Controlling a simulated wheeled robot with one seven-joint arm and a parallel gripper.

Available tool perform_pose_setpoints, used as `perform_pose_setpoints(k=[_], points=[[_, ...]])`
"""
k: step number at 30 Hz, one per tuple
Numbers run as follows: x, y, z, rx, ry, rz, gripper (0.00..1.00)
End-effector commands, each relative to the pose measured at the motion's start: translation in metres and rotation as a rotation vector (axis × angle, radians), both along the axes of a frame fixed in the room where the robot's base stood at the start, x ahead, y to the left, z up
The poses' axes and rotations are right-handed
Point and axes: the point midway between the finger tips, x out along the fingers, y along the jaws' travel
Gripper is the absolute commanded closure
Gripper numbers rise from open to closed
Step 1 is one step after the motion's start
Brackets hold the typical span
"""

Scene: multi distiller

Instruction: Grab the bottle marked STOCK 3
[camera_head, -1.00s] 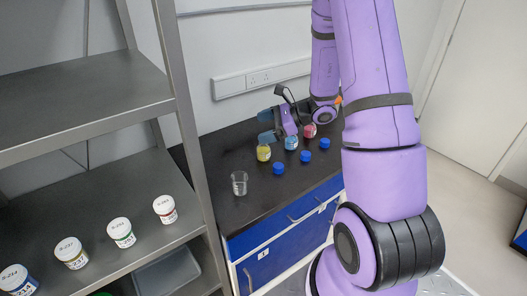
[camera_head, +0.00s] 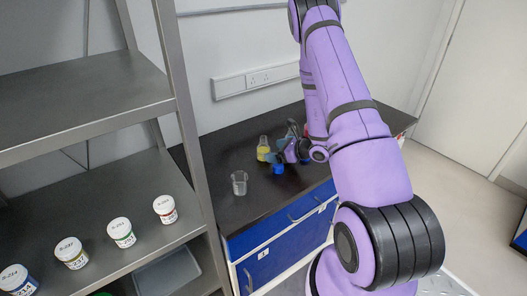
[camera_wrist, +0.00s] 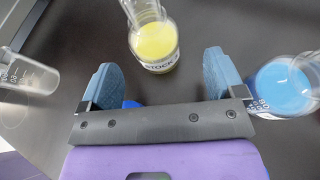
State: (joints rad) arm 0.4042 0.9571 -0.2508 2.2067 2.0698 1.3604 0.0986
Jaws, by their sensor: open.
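A bottle of yellow liquid (camera_head: 263,150) stands upright on the black counter. In the wrist view the yellow bottle (camera_wrist: 156,42) has a label reading STOCK; its number is not clear. A bottle of blue liquid (camera_wrist: 286,88) is at the right of the wrist view, outside the right finger, its label mostly turned away.
A clear beaker (camera_head: 239,183) stands left of my gripper and also shows in the wrist view (camera_wrist: 28,74). A metal shelf (camera_head: 100,200) with several white-lidded jars stands at the left.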

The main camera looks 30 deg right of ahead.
Motion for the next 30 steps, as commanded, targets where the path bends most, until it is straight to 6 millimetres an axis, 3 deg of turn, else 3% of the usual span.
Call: perform_pose_setpoints(k=[15, 23, 26, 30], points=[[0.042, 0.028, -0.016, -0.001, 0.000, 0.003, 0.12], [0.044, 0.029, -0.017, -0.001, 0.000, 0.000, 0.12], [0.044, 0.029, -0.017, -0.001, 0.000, 0.000, 0.30], [0.044, 0.029, -0.017, -0.001, 0.000, 0.000, 0.62]])
